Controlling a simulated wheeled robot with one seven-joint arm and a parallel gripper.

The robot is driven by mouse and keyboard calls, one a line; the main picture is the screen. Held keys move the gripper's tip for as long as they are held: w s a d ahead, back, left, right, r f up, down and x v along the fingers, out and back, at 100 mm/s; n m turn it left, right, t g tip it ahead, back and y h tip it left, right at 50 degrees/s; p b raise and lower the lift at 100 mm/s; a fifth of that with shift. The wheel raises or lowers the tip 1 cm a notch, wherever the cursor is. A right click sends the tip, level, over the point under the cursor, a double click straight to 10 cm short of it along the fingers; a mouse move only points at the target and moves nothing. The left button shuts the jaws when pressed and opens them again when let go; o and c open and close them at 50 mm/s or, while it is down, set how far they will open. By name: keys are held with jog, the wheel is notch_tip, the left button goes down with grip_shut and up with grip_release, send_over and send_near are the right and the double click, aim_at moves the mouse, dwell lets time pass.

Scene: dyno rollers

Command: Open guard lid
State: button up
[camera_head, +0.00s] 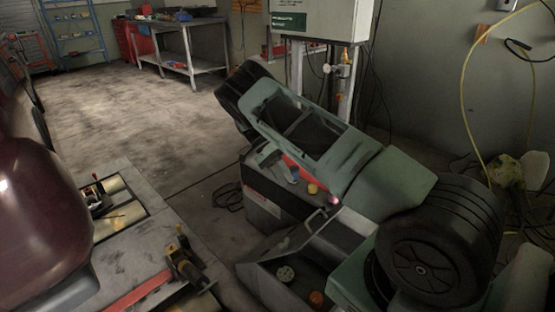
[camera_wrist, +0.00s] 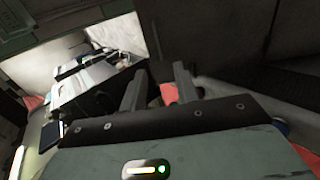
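A grey metal box (camera_head: 262,284) stands low in front of me in the head view, with a round greenish knob (camera_head: 285,273) and an orange one (camera_head: 317,298) inside. A grey panel with a bent handle (camera_head: 315,221) rises at its upper side. It looks like the guard lid (camera_head: 343,237), but I cannot tell for certain or how far it is open. In the wrist view my gripper's two fingers (camera_wrist: 158,88) stand apart, with a small red patch visible beyond them. I see nothing clearly clasped. In the head view my green arm covers much of this area.
A dark cabinet (camera_head: 262,205) with small items on top stands behind the box. Open floor (camera_head: 120,105) lies behind. A yellow hose (camera_head: 466,95) hangs at right.

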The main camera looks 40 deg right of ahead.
jog(key=shift+v, duration=2.65)
jog(key=shift+s+a, duration=0.1)
